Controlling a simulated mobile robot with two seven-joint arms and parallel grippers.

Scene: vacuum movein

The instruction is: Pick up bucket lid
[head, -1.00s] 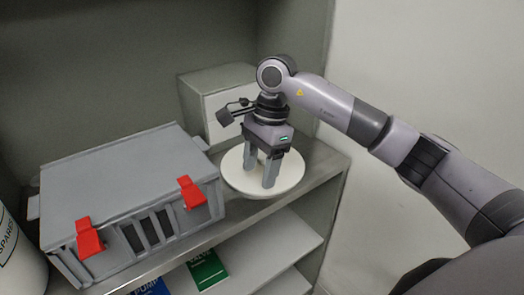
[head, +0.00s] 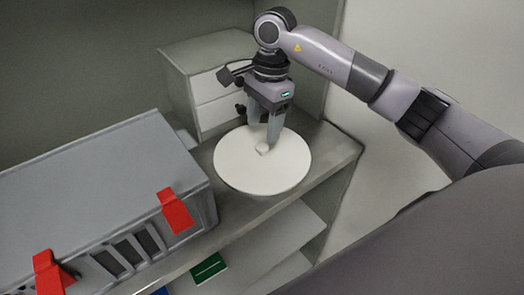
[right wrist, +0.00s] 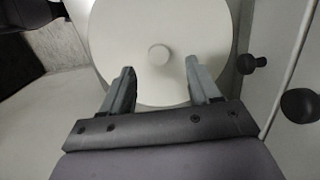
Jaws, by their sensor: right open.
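The bucket lid (head: 240,172) is a round white disc with a small knob in its middle, lying on the grey shelf top. In the right wrist view the lid (right wrist: 115,40) fills the upper middle, and its knob (right wrist: 158,54) shows ahead of and between the finger tips. My right gripper (head: 263,136) is open and empty above the lid, its fingers pointing down close to the knob. It also shows in the right wrist view (right wrist: 160,77). Whether the fingers touch the lid cannot be told. My left gripper is not in view.
A grey case (head: 90,190) with red latches (head: 175,211) stands left of the lid on the shelf (head: 335,150). A small drawer box (head: 215,85) stands behind the lid. Lower shelves hold a green item (head: 208,268). A wall borders the right.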

